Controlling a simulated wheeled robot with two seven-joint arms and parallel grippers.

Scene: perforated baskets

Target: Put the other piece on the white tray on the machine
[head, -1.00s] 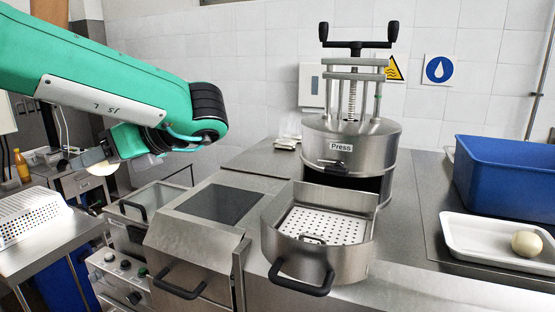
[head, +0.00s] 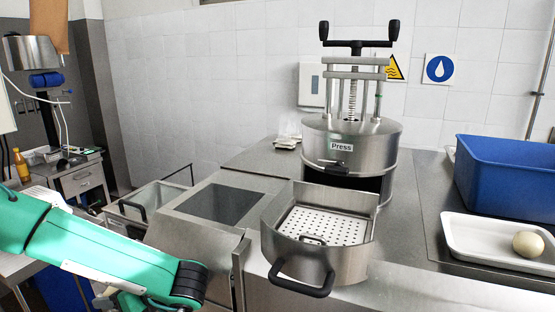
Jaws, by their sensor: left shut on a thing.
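A round cream-coloured piece (head: 528,244) lies on the white tray (head: 470,252) at the right of the counter. The steel press machine (head: 350,140) stands at the middle back, labelled "Press". Its drawer (head: 350,268) is pulled out, with an empty white perforated plate inside and a black handle in front. My left gripper (head: 104,299) is low at the bottom left, partly cut off and behind my green arm. It is shut on a small pale piece, mostly hidden. It is far left of the tray and drawer. My right gripper is not in view.
A blue bin (head: 508,178) stands behind the white tray. A recessed dark panel (head: 216,204) and a steel basin (head: 145,205) lie left of the drawer. The counter between the drawer and the tray is clear.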

